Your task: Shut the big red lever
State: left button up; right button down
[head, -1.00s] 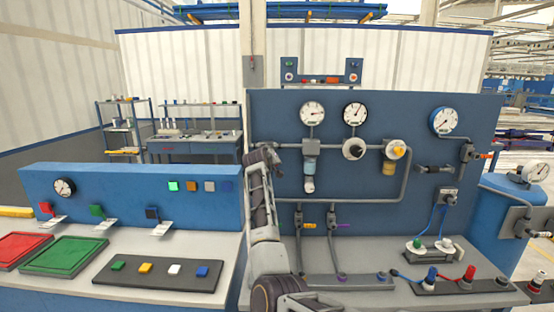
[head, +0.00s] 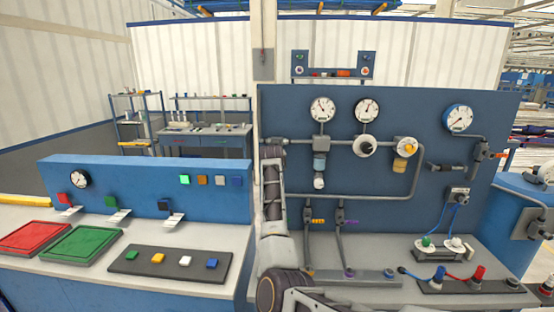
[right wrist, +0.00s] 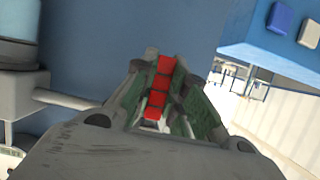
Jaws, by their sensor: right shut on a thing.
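The big red lever (right wrist: 160,85) shows in the right wrist view as a segmented red bar between the fingers of my right gripper (right wrist: 163,88). The fingers are shut on it, one on each side, close to the blue panel. In the head view, my right arm rises in front of the panel's left edge, with its hand beside the left end of the grey pipe (head: 300,141). The arm hides the lever there, and I cannot tell its angle. My left gripper is in neither current view.
The blue panel (head: 390,215) carries gauges, valves and pipes right of my arm. Blue and red plugs (head: 478,275) stand on the bench at right. The button console (head: 120,190) is close on the left, with red and green trays (head: 80,243) before it.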

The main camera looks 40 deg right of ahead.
jog(key=shift+f, duration=0.15)
jog(key=c, duration=1.4)
grip_release()
jog(key=shift+c, duration=0.2)
jog(key=v, duration=1.2)
